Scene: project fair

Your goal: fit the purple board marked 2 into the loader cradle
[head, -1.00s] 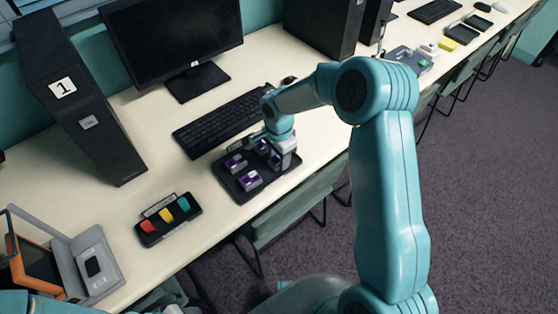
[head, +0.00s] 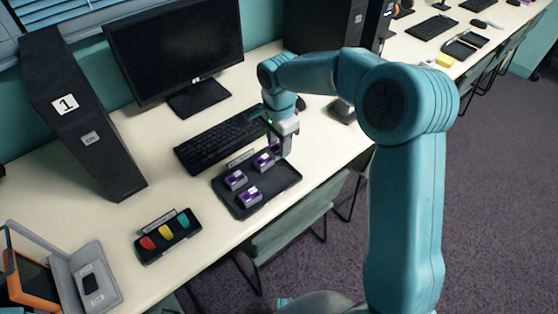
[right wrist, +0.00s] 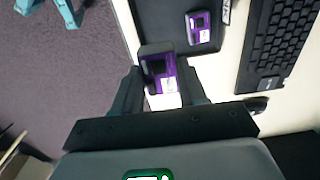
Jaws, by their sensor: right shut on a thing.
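My right gripper (head: 279,148) is above the far right part of a black tray (head: 285,184) on the desk. In the right wrist view it is shut on a purple board (right wrist: 157,85) with a grey end, a dark patch and a white label, too small to read. Purple boards (head: 250,198) (head: 235,180) lie in the tray, and another purple piece (head: 264,160) shows close to the gripper. At lower left, a grey unit (head: 62,268) with a dark slot stands beside an orange-framed device; I cannot tell whether it is the loader cradle. My left gripper is not in view.
A small black tray (head: 150,252) with red, yellow and teal pieces lies between the grey unit and the board tray. A keyboard (head: 215,140), a monitor (head: 175,50) and a tower marked 1 (head: 85,125) stand behind. The desk's front edge is close to the trays.

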